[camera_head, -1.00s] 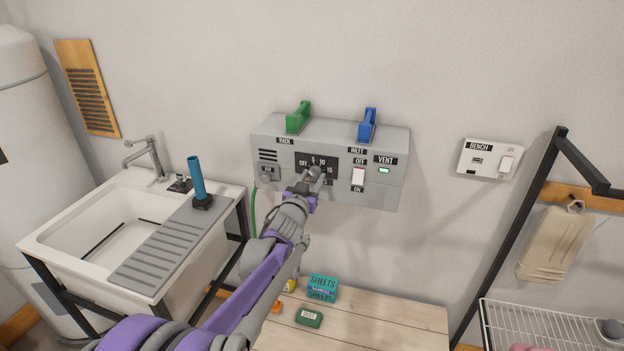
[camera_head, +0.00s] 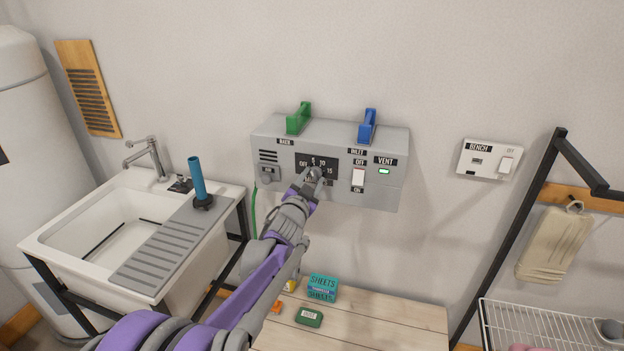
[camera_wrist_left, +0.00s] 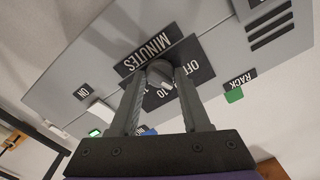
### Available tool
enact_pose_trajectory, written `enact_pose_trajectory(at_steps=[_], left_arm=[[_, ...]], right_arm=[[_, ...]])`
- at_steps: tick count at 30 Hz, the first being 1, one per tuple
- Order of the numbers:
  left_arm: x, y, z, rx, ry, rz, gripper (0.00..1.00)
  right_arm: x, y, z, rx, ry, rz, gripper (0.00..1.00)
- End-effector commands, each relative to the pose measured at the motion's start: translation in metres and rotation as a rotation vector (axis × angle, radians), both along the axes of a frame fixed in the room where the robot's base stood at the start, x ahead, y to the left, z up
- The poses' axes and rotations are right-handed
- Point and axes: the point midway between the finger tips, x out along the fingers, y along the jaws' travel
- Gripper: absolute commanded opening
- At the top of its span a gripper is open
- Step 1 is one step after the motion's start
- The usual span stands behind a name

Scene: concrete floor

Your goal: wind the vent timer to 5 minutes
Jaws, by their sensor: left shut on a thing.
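The vent timer has a black dial plate (camera_head: 329,163) on the front of a grey wall box (camera_head: 283,158). Marks such as OFF, 5, 10 and 15 show on the plate. My left gripper (camera_head: 318,174) is at the plate and covers its lower part. In the left wrist view the dark round timer knob (camera_wrist_left: 159,73) sits between the fingertips of my left gripper (camera_wrist_left: 160,80), which is shut on it. The knob's pointer is hidden, so its setting cannot be read. The word MINUTES shows beside the knob there. My right gripper is not in view.
Right of the dial are a white inlet switch (camera_head: 358,177) and a lit green vent lamp (camera_head: 384,171). A green lever (camera_head: 299,118) and a blue lever (camera_head: 367,125) stand on top of the box. Below is a wooden table (camera_head: 390,325) with small boxes.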

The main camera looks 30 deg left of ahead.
Motion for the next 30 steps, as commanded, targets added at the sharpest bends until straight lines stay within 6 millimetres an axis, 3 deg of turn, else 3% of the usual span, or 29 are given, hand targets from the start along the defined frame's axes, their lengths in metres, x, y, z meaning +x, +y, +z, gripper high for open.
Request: enact_pose_trajectory(at_steps=[17, 18, 21, 23, 30], left_arm=[[0.0, 0.0, 0.0, 0.047, 0.011, 0.0, 0.0], [0.0, 0.0, 0.0, 0.047, 0.011, 0.0, 0.48], [0.0, 0.0, 0.0, 0.046, 0.011, 0.0, 0.66], [0.0, 0.0, 0.0, 0.046, 0.011, 0.0, 0.76], [-0.0001, 0.0, 0.0, 0.046, 0.011, 0.0, 0.76]], right_arm=[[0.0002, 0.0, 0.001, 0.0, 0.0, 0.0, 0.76], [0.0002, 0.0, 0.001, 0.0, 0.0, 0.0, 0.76], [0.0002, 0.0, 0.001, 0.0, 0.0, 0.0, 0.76], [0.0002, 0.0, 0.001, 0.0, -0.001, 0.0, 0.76], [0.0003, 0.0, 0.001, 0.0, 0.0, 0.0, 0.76]])
